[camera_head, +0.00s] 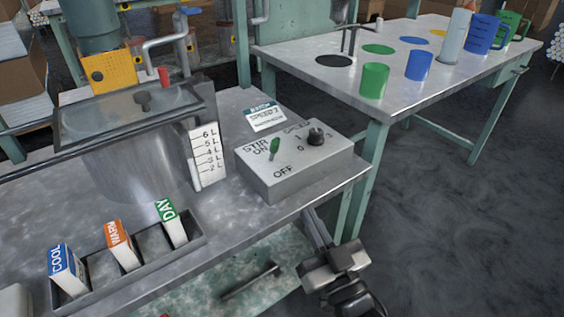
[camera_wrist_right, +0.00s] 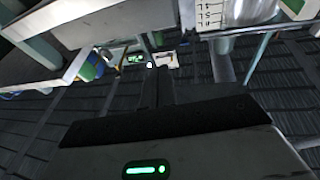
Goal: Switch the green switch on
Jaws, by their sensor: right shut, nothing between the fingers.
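The green switch (camera_head: 274,148) is a small green lever on top of a grey control box (camera_head: 296,178) near the table's right front corner. The lever leans up and away beside the "STIR ON" label, with "OFF" printed nearer the front; I cannot tell its setting for sure. My right gripper (camera_head: 313,216) is shut and empty, just off the table's front edge, below and in front of the box. Its dark fingers also show in the right wrist view (camera_wrist_right: 158,86). My left gripper is not in view.
A black knob (camera_head: 316,134) sits on the same box. Left stand a metal pot (camera_head: 135,165) and a tray (camera_head: 202,243) with COOL, WARM and DAY blocks. A second table (camera_head: 320,73) at the back right holds several coloured cups. Floor at the right is clear.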

